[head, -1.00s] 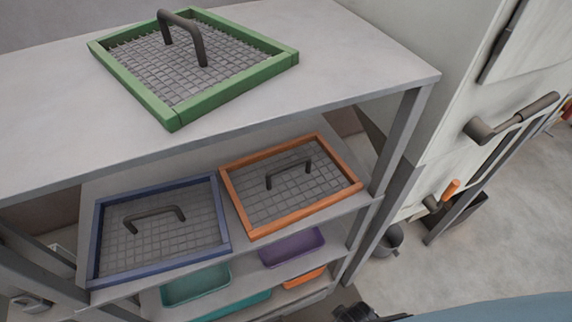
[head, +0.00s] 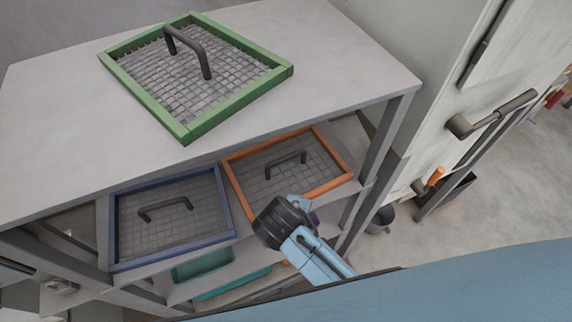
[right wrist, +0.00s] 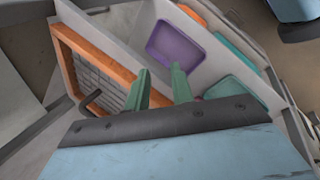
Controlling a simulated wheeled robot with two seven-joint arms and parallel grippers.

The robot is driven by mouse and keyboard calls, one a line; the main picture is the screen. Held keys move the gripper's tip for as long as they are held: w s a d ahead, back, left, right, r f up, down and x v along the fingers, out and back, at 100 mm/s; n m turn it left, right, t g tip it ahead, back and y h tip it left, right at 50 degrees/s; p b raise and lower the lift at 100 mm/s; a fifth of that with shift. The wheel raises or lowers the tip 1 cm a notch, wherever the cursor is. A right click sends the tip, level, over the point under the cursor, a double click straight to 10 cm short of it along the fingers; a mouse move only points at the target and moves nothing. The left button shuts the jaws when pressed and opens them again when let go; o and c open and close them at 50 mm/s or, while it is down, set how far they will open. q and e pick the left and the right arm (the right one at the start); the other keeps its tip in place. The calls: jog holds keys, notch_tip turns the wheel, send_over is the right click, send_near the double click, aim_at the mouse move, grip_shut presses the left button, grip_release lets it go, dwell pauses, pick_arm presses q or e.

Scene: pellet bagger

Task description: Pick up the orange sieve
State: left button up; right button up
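The orange sieve (head: 333,186) lies on the shelf below the tabletop, a grey mesh in an orange frame with a dark arched handle (head: 286,163). My right arm's dark wrist (head: 283,222) covers its near edge in the head view; the fingers are hidden there. In the right wrist view the sieve's frame (right wrist: 97,54) is at the left, with its handle (right wrist: 91,104) beside the left finger. My right gripper (right wrist: 162,72) has two green fingers apart with nothing between them. It is near the sieve; contact cannot be told. My left gripper is not in view.
A blue sieve (head: 112,232) lies left of the orange one on the same shelf. A green sieve (head: 221,112) is on the tabletop (head: 60,130) above. Teal (head: 203,266) and purple (right wrist: 173,45) trays sit lower. A shelf post (head: 383,135) stands right of the orange sieve.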

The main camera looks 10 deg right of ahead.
aim_at(284, 159)
jog(key=w+a+r+n+t+h, duration=0.45)
jog(key=w+a+r+n, duration=0.2)
jog(key=w+r, duration=0.3)
jog(key=shift+t, duration=0.25)
jog(key=x, duration=0.3)
jog(key=p+x, duration=0.1)
jog(key=x, duration=0.2)
jog(key=shift+s+d+f, duration=0.2)
jog(key=shift+d, duration=0.1)
jog(key=shift+x, duration=3)
jog(key=shift+s+f, duration=0.1)
jog(key=shift+c, duration=0.3)
grip_shut()
jog(key=shift+a, duration=0.1)
